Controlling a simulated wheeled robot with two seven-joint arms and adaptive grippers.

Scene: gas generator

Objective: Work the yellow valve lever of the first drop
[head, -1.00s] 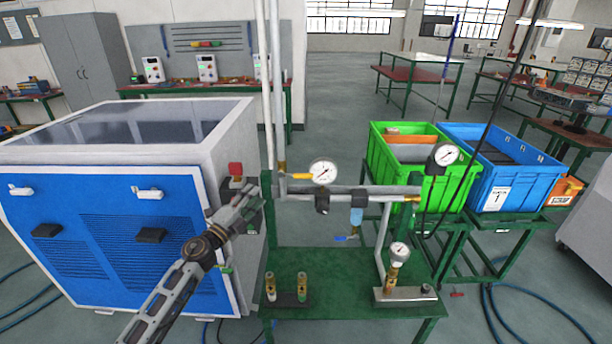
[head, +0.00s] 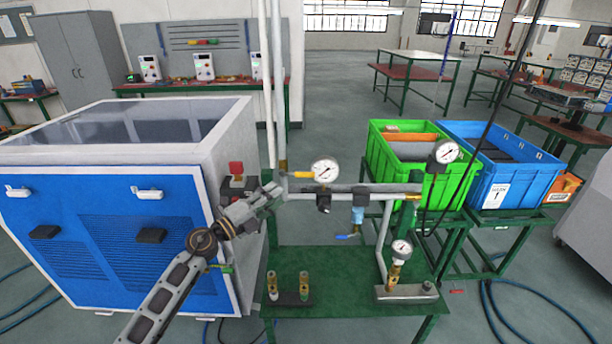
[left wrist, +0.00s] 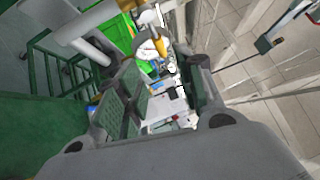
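The yellow valve lever (head: 301,175) lies roughly level at the upright pipe, just left of the first round gauge (head: 325,170). My left gripper (head: 274,191) is a little left of the lever and slightly below it in the head view, close to the upright pipe. Its two fingers are spread in the left wrist view (left wrist: 160,92), with nothing held between them. A yellow piece (left wrist: 161,47) shows there beyond the fingers; I cannot tell if it is the lever. I cannot judge the depth between fingers and lever. My right gripper is out of view.
A blue and white generator cabinet (head: 110,235) stands at left. A level pipe (head: 375,188) carries a blue-bowled filter (head: 358,215) and leads right to another gauge (head: 446,152). The green bench (head: 340,262) below holds brass fittings. Green (head: 376,165) and blue (head: 540,170) crates stand at right.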

